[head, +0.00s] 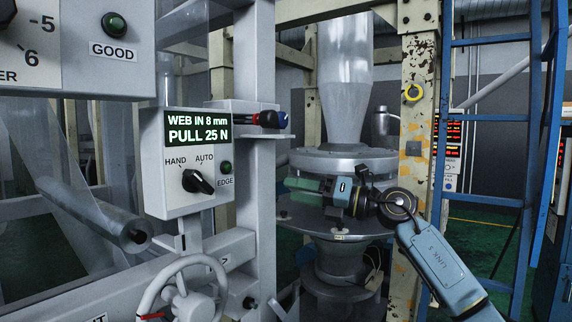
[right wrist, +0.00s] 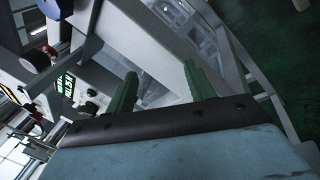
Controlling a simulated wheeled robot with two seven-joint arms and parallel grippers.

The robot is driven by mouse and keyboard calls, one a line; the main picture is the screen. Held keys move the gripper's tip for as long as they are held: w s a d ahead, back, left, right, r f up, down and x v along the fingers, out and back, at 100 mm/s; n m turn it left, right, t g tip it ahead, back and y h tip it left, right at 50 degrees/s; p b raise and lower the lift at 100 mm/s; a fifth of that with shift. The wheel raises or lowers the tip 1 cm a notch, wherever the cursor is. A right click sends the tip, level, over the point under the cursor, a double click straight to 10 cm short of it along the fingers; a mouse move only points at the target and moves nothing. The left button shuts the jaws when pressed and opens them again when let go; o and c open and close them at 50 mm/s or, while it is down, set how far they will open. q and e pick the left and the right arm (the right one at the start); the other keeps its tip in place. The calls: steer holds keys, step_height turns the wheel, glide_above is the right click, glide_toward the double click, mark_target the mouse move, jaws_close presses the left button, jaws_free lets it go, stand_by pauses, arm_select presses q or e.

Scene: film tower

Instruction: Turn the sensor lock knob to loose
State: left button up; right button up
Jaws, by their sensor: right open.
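A small dark blue knob (head: 270,119) with a red and black part beside it sits on a bracket on the grey post (head: 256,60), right of the display. No label on it can be read, so I cannot tell for sure that it is the sensor lock knob or how it is set. My right gripper (head: 298,190) is right of the post and lower than the knob, apart from it. Its green fingers are open and empty, as the right wrist view (right wrist: 160,72) also shows. A blue knob (right wrist: 57,8) shows at the top left there. My left gripper is out of view.
A control box (head: 188,160) reads WEB IN 8 mm, PULL 25 N. Its black selector (head: 197,181) has HAND and AUTO marks. A handwheel (head: 182,292) stands below. The film die tower (head: 345,165) is behind my right gripper; a blue ladder (head: 490,120) is farther right.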

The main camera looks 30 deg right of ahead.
mark_target(284, 120)
steer(key=s+d+r+n+t+h, duration=0.15)
steer(key=s+r+n+h, duration=0.4)
steer(key=s+r, duration=0.8)
steer(key=p+x, duration=0.1)
steer(key=x, duration=0.3)
steer(key=r+p+x, duration=0.1)
steer(key=x, duration=0.4)
steer(key=p+x, duration=0.1)
steer(key=x, duration=0.3)
steer(key=shift+w+d+r, duration=0.1)
steer(key=shift+w+r, duration=0.2)
steer(key=shift+w+a+f, duration=0.1)
steer(key=shift+w+a, duration=0.15)
steer(key=shift+w, duration=0.35)
steer(key=shift+c, duration=0.4)
steer(key=c, duration=0.9)
